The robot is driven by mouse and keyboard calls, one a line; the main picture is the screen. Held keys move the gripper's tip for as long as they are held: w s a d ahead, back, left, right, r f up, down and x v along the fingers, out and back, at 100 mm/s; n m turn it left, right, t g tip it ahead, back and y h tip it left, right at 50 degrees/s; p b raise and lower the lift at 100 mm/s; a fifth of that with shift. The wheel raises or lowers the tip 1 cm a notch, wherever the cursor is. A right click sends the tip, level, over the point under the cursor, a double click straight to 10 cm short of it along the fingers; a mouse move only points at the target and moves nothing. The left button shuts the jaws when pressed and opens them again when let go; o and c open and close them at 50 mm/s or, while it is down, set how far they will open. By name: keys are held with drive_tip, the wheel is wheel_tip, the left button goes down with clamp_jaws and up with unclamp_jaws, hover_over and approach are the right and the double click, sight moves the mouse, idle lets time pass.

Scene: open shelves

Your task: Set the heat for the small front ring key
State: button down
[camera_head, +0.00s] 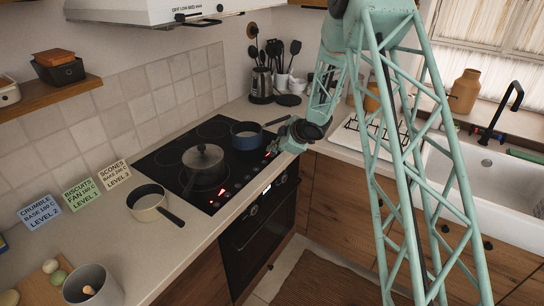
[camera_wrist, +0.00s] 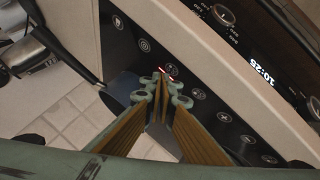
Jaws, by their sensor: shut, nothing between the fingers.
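The black glass hob (camera_head: 174,155) has a row of round touch keys along its front edge. In the wrist view several white-printed keys (camera_wrist: 198,94) run diagonally across the black strip. A red light (camera_wrist: 165,70) shows at the fingertips. My gripper (camera_head: 272,150) is at the right part of the hob's front edge in the head view. In the wrist view my gripper (camera_wrist: 161,76) is shut and empty, its tips over the key row. I cannot tell whether they touch the glass. Which key is the small front ring key cannot be read.
A lidded grey pot (camera_head: 203,163) and a blue pan (camera_head: 246,133) stand on the hob. A cream pan (camera_head: 150,203) stands on the counter, left of it. The oven (camera_head: 259,228) with knobs and a lit display (camera_wrist: 262,76) is below. A hood (camera_head: 160,10) hangs above.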

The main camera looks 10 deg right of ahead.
sight(272, 156)
drive_tip(key=shift+r+p, duration=1.9)
drive_tip(key=shift+r, duration=0.55)
idle(0.7)
